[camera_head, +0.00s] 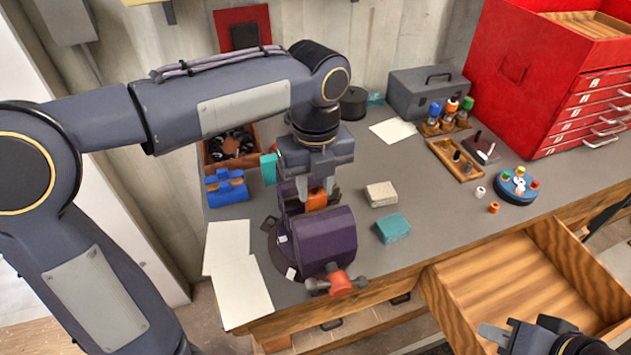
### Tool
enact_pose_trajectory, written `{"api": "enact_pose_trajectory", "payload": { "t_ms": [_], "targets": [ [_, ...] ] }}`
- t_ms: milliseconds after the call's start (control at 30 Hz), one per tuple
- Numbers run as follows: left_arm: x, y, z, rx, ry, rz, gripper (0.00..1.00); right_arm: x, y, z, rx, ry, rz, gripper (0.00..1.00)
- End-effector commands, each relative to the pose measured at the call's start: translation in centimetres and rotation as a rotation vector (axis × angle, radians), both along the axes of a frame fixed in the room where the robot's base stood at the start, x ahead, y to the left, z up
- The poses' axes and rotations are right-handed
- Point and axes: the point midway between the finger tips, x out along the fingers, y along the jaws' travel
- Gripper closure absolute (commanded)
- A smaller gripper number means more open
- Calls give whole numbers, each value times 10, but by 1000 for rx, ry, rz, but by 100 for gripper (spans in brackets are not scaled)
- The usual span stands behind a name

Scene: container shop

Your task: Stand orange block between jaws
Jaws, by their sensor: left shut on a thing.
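The purple bench vise (325,240) stands on the grey workbench near its front edge, with a handle at its front. My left gripper (316,190) points down over the vise and is shut on the orange block (316,200). The block is at the vise's jaw gap, between the rear and front jaw parts. Its lower part is hidden, so I cannot tell whether it touches the vise. My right gripper (497,334) is partly in view at the bottom right, near the open drawer; its jaw state is unclear.
A beige block (381,194) and a teal block (392,229) lie right of the vise. A blue object (227,188) and white sheets (240,290) are to its left. A red tool chest (530,75) stands back right. An open wooden drawer (500,275) juts out in front.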

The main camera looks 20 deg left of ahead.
Motion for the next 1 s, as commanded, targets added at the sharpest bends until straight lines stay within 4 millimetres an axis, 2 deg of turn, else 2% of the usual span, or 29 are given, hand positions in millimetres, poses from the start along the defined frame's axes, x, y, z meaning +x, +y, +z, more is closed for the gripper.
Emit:
{"api": "enact_pose_trajectory", "payload": {
  "t_ms": [633,667,700,833,1000],
  "targets": [
    [0,0,-7,-1,-2,0,100,0,0,-5,0,0,0,80],
    [0,0,-7,-1,-2,0,68,0,0,-5,0,0,0,80],
    [0,0,-7,-1,-2,0,63,0,0,-5,0,0,0,80],
    [0,0,-7,-1,-2,0,46,0,0,-5,0,0,0,80],
    [0,0,-7,0,-1,0,44,0,0,-5,0,0,0,80]
  ]
}}
